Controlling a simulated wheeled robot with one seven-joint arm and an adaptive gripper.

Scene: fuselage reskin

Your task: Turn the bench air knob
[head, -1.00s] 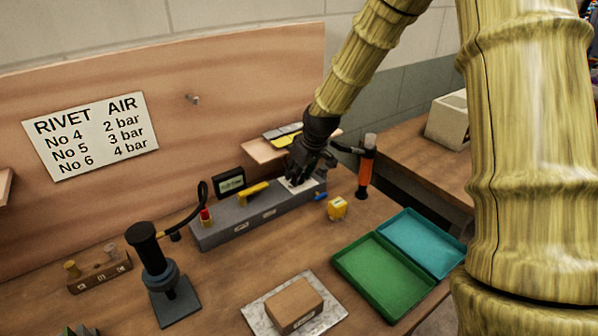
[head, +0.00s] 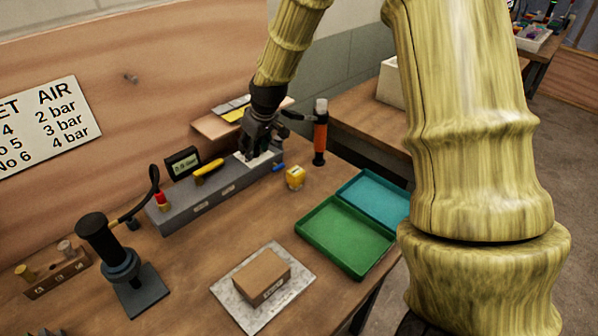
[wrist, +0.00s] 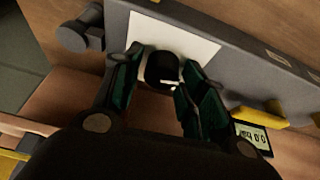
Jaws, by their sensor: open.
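The bench air knob (wrist: 162,70) is round and black with a white pointer mark. It sits on a white plate (wrist: 170,32) on the grey air unit (head: 220,188). In the wrist view my gripper (wrist: 160,72) is open, with one dark green finger on each side of the knob. I cannot tell whether the fingers touch it. In the head view my gripper (head: 262,152) points down at the right end of the unit and hides the knob. A small display (head: 183,162) stands behind the unit; its reading is too small to read surely.
A yellow lever (head: 208,170) lies along the unit, left of my gripper. A tool with an orange handle (head: 320,138) and a small yellow item (head: 295,177) stand to the right. Green (head: 345,237) and teal (head: 375,198) trays lie in front right. A brown block (head: 262,275) rests on a metal plate.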

